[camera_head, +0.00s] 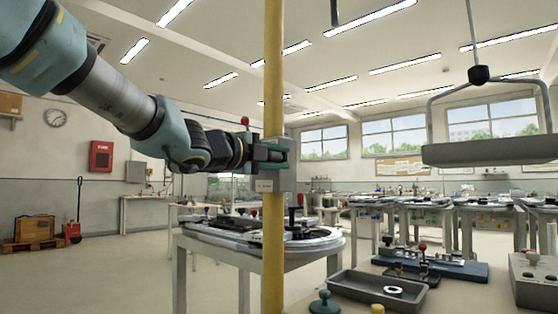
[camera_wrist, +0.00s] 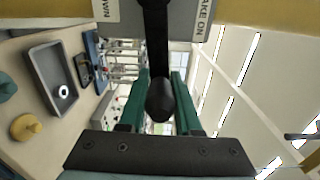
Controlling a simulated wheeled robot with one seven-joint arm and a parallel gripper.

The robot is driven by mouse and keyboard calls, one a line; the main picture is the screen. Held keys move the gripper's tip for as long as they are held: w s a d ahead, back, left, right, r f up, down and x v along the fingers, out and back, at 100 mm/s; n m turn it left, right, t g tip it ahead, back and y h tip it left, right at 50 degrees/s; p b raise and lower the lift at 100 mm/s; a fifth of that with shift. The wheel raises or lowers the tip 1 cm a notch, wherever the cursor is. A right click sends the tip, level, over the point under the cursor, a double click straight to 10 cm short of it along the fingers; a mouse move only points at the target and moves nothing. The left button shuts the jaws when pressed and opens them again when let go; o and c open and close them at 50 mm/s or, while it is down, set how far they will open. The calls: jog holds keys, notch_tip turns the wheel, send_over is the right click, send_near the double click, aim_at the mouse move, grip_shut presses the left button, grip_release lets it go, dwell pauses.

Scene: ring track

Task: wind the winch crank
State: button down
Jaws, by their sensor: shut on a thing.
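My gripper (camera_head: 277,151) reaches in from the left at the grey winch (camera_head: 285,180) on the yellow post (camera_head: 273,70). In the wrist view, the green fingers of my gripper (camera_wrist: 160,100) stand on both sides of the black winch crank (camera_wrist: 155,40) and its rounded handle end, and are shut on it. The winch plate behind (camera_wrist: 202,22) carries labels, partly cut off, reading like "DOWN" and "BRAKE ON". In the head view my fingers hide most of the crank. A grey platform (camera_head: 490,152) hangs level from a hook and cable at the right.
Below right, a bench holds a grey tray (camera_head: 375,292) with a white ring, a blue base with fittings (camera_head: 450,268), a green knob piece (camera_head: 324,303) and a grey box (camera_head: 535,280). A round-topped table (camera_head: 220,238) stands behind the post. Open floor lies at left.

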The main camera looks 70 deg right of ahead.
jog(key=shift+f, duration=0.25)
jog(key=c, duration=0.6)
grip_release()
jog(key=shift+r, duration=0.1)
jog(key=v, duration=1)
jog(key=shift+w+a, duration=0.15)
jog(key=shift+a, duration=0.25)
